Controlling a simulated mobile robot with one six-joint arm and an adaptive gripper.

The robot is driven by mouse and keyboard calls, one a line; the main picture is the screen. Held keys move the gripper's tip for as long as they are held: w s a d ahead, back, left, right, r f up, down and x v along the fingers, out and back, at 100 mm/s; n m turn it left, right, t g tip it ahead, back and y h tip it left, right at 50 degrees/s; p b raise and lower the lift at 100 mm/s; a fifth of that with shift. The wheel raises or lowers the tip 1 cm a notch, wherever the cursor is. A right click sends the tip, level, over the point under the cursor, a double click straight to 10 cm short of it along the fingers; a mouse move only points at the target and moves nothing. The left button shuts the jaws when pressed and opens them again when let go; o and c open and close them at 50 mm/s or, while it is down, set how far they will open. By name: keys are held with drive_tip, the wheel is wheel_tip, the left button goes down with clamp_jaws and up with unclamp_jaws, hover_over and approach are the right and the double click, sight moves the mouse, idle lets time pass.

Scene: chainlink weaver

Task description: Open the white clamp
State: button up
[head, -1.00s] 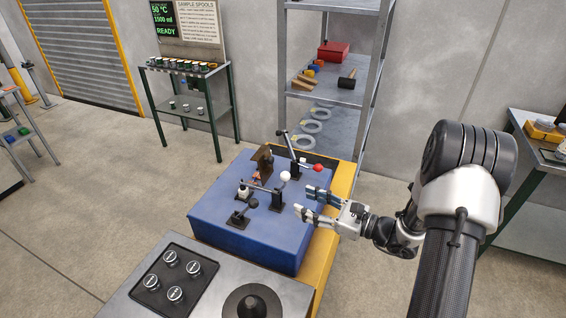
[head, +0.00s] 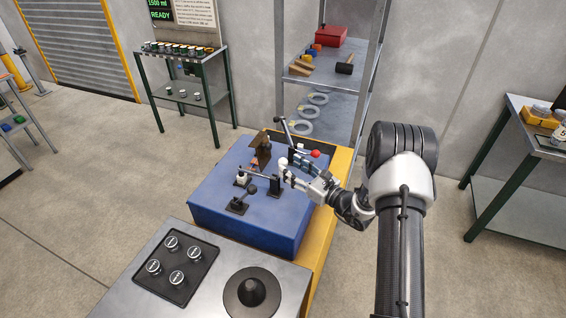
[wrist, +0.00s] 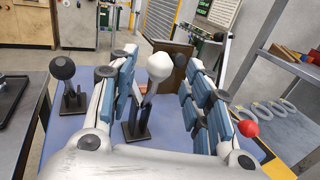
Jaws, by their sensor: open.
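The white clamp (wrist: 137,128) has a black base and upright post with a lever ending in a round white knob (wrist: 160,67). In the head view the white knob (head: 283,162) shows beside my fingertips, and the clamp's arm reaches left from its base (head: 275,184). My gripper (head: 290,160) is open over the blue block (head: 215,209). In the wrist view the knob lies between my two spread fingers, with gaps on both sides. I cannot tell whether the fingers reach past the knob in depth.
A red-knobbed clamp (head: 315,154) stands close behind my gripper, its knob near the right finger. A black-knobbed clamp (head: 240,203) stands at the front left of the block. A brown angled piece (head: 261,144) stands at the back. A metal shelf rack (head: 330,82) is behind.

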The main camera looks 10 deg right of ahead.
sight(286, 165)
drive_tip(key=shift+x, duration=2.4)
clamp_jaws()
